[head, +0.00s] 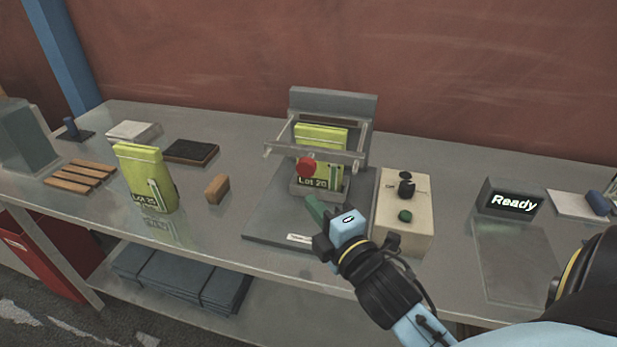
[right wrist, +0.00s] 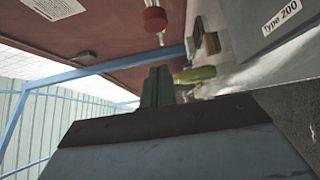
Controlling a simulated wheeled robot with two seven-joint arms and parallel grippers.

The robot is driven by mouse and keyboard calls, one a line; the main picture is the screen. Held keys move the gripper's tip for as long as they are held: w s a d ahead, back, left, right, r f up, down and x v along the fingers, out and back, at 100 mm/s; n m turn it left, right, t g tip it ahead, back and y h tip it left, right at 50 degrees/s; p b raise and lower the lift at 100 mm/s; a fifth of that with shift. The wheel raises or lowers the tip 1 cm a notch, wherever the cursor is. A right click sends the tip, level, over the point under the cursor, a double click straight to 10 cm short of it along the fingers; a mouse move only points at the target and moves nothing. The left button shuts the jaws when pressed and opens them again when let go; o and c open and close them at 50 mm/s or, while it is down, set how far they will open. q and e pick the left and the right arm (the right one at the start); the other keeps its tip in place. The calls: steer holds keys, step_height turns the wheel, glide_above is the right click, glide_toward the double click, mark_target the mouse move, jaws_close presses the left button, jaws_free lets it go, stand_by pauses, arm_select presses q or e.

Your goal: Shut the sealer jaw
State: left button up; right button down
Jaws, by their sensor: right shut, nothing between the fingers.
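The sealer (head: 345,105) has an upright grey back plate on a dark base. Its jaw (head: 338,155) is a grey bar frame with a red knob (head: 305,167). The bar stands out in front of the plate, with a lime bag (head: 322,137) marked "Lot 20" upright between them. My right gripper (head: 313,207) is shut and empty, its green fingers low in front of the bag and below the knob, apart from it in the picture. In the right wrist view the fingers (right wrist: 157,85) point towards the red knob (right wrist: 155,20). My left gripper is not in view.
A cream control box (head: 418,228) with black and green knobs stands right of the sealer. A "Ready" display (head: 497,197) is further right. Another lime bag (head: 135,160), a brown block (head: 217,189) and a dark pad (head: 190,150) are left. The bench between block and sealer is clear.

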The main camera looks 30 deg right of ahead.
mark_target(313, 155)
steer(key=w+d, duration=0.1)
steer(key=w, duration=0.1)
steer(key=w+d, duration=0.1)
steer(key=w, duration=0.2)
steer(key=w+d+p, duration=0.1)
steer(key=w, duration=0.1)
steer(key=shift+w+d, duration=0.2)
steer(key=shift+d, duration=0.1)
steer(key=w+d+p, duration=0.1)
steer(key=w+d, duration=0.3)
steer(key=d, duration=0.1)
steer(key=shift+w, duration=0.15)
steer(key=shift+r, duration=0.15)
